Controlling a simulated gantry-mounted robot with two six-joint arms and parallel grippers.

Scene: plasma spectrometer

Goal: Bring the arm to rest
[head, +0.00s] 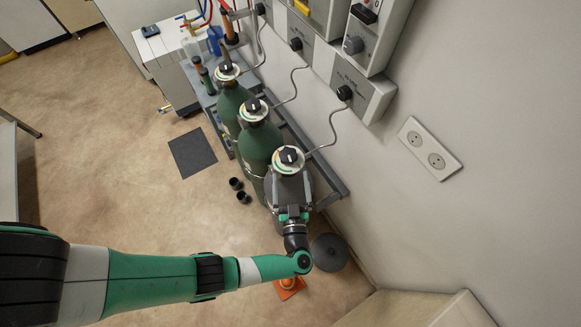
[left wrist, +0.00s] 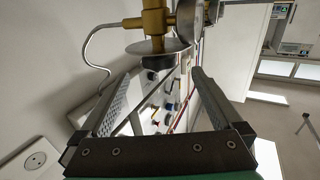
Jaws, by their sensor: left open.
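My left arm (head: 150,280) comes in from the left in the head view, across the lower part of the picture. Its left gripper (head: 292,212) is at the nearest gas cylinder (head: 289,186), overlapping its lower front in the picture; whether they touch is unclear. In the left wrist view the two fingers of the left gripper (left wrist: 165,75) are spread apart with nothing between them. A brass valve fitting (left wrist: 155,20) with a round metal disc stands beyond the fingertips. My right gripper is in neither view.
Two green cylinders (head: 260,140) (head: 230,100) stand behind the nearest one along a grey rack. Wall boxes (head: 362,90) with hoses and a socket plate (head: 430,148) are to the right. An orange cone (head: 289,288) and a dark round disc (head: 329,252) are below. Open floor (head: 90,130) lies left.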

